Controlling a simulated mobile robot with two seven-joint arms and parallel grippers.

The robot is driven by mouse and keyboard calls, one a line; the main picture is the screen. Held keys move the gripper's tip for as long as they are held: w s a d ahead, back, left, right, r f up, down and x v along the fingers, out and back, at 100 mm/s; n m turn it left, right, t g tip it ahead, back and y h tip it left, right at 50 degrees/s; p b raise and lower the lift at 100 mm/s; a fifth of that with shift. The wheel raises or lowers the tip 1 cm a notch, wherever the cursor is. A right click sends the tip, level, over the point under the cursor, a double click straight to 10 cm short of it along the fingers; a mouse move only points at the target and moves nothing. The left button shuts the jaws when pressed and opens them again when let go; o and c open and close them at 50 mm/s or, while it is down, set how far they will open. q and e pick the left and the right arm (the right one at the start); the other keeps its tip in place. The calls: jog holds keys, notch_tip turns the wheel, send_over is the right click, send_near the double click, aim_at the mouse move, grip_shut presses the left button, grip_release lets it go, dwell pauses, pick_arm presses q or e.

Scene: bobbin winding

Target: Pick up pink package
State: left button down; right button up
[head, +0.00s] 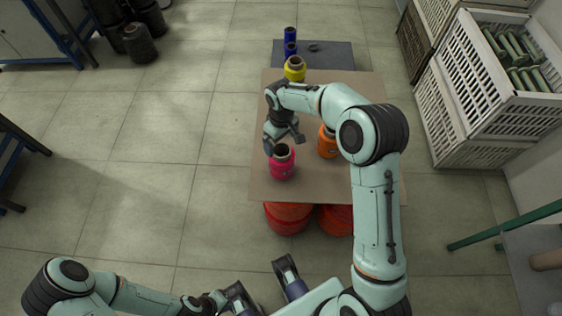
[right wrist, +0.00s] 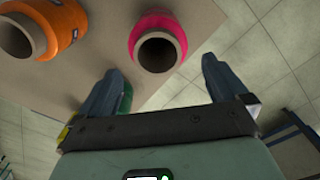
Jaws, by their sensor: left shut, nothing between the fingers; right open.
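The pink package (head: 282,168), a spool with a dark hollow core, stands upright near the front left of the brown board (head: 262,192). It also shows in the right wrist view (right wrist: 177,27), with its open core facing the camera. My right gripper (head: 286,144) is open just above and behind it in the head view. In the right wrist view the open fingers (right wrist: 164,72) are on either side below the package, with nothing between them. My left gripper (head: 238,299) is shut and empty at the bottom of the head view, well away from the board.
An orange package (head: 327,146) stands right of the pink one, partly behind my right arm. Red drums (head: 287,218) support the board.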

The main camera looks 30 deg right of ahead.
aim_at(281, 148)
jog(key=f, duration=0.5)
jog(key=shift+w+d+f+b, duration=0.15)
jog(key=shift+d+f+b, duration=0.05)
jog(key=shift+f+b, duration=0.1)
jog(key=shift+r, duration=0.1)
jog(key=c, duration=1.7)
